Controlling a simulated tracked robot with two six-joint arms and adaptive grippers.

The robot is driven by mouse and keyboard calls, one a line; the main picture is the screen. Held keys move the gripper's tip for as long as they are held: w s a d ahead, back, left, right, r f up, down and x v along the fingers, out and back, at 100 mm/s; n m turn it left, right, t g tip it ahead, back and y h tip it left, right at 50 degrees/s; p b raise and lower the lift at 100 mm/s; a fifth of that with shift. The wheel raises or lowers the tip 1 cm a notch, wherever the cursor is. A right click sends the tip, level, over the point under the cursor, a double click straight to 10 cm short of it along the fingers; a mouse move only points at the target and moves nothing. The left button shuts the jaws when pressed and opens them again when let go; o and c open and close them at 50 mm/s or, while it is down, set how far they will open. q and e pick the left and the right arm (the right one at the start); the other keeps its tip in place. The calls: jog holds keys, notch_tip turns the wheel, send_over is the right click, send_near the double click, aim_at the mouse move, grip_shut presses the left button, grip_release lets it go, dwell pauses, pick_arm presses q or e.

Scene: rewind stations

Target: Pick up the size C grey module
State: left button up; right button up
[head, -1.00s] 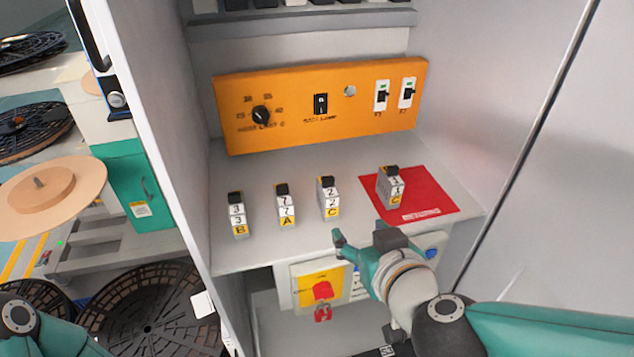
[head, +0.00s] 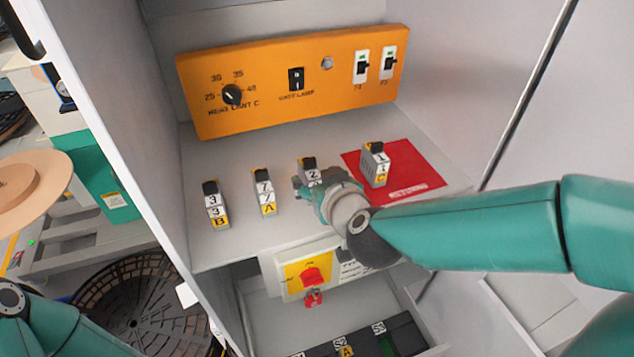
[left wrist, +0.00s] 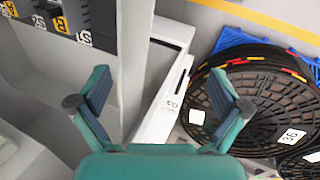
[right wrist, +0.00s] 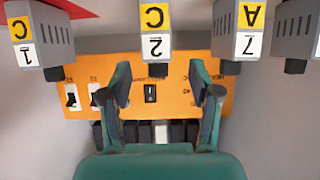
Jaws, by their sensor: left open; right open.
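Several small grey modules with black tops stand upright on the grey shelf (head: 240,240). A module marked 2 and C (head: 310,168) is partly hidden behind my right gripper (head: 318,188) in the head view. In the right wrist view this module (right wrist: 155,32) appears upside down, its black top between the open fingers, with gaps on both sides. A second C module, marked 1 (head: 375,166), stands on a red mat (head: 415,178) to its right. My right gripper is open and empty. My left gripper (left wrist: 158,82) is open and empty, away from the modules.
Modules marked 7 A (head: 264,194) and 3 B (head: 215,206) stand to the left. An orange switch panel (head: 270,100) is behind. Cabinet walls close both sides. A red-knobbed switch (head: 313,276) is below the shelf edge. Black reels (left wrist: 260,110) lie near my left gripper.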

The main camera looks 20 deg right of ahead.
aim_at(309, 174)
jog(key=shift+w+f, duration=0.3)
jog(key=shift+w, duration=0.35)
jog(key=shift+s+f+b+x, duration=0.1)
jog(key=shift+f+b+x, duration=0.05)
jog(key=shift+x, duration=0.7)
jog(key=shift+s+f+b+x, duration=0.1)
jog(key=shift+f+b+x, duration=0.1)
jog(key=shift+x, duration=0.7)
jog(key=shift+s+f+b+x, duration=0.1)
jog(key=shift+b+x, duration=0.05)
jog(key=shift+x, duration=0.7)
jog(key=shift+d, duration=0.1)
jog(key=shift+r, duration=0.1)
grip_shut()
